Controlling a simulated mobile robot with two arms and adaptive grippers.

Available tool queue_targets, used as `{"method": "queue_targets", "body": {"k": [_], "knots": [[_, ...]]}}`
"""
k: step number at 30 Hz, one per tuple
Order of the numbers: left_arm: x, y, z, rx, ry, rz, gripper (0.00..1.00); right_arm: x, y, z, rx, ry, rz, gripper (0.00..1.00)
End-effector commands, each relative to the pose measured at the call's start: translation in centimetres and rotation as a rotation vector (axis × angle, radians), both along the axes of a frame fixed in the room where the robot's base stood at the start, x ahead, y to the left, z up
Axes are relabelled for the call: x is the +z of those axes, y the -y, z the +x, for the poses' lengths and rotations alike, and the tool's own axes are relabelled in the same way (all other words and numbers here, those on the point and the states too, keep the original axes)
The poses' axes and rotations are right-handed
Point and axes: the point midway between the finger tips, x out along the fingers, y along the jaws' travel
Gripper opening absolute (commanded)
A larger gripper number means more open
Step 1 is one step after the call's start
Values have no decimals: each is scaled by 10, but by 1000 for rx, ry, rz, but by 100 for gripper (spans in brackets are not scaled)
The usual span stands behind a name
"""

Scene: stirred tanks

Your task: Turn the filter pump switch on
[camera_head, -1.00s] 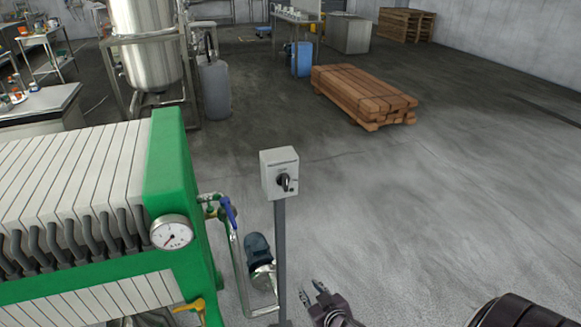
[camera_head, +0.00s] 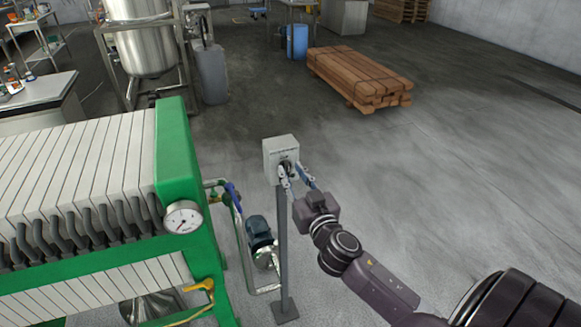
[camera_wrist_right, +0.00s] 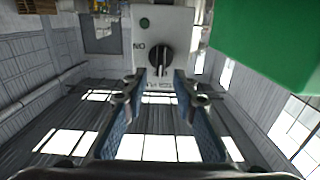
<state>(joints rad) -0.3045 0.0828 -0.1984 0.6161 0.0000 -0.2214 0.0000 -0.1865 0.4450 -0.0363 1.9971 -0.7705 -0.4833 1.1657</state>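The filter pump switch box (camera_head: 281,153) is a light grey box on a thin post beside the green filter press. Its black rotary knob (camera_wrist_right: 158,61) shows in the right wrist view on the box front (camera_wrist_right: 168,28), near an "ON" label and a dark green round spot. My right gripper (camera_head: 299,180) is at the front of the box. In the right wrist view its two fingers (camera_wrist_right: 155,95) are spread, with the knob ahead of and between the tips. I see no contact with the knob. My left gripper is in neither view.
The green filter press (camera_head: 175,150) with a pressure gauge (camera_head: 183,217) stands left of the post. A blue-handled valve, pipes and a pump (camera_head: 260,235) are low beside the post (camera_head: 283,250). Stacked timber (camera_head: 360,77) lies farther back. The floor at right is clear.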

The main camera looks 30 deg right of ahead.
Motion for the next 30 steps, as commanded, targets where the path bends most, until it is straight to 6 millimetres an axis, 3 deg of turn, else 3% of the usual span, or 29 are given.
{"method": "queue_targets", "body": {"k": [4, 14, 21, 30], "knots": [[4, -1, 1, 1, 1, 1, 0, 1, 3, 12, 0, 0, -2, 26], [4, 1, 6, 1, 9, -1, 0, -1, 3, 15, 0, -1, -1, 26], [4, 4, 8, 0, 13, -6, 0, -1, 3, 15, 0, -1, -1, 0], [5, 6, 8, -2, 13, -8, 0, -1, 3, 15, 0, -3, -8, 0]]}}
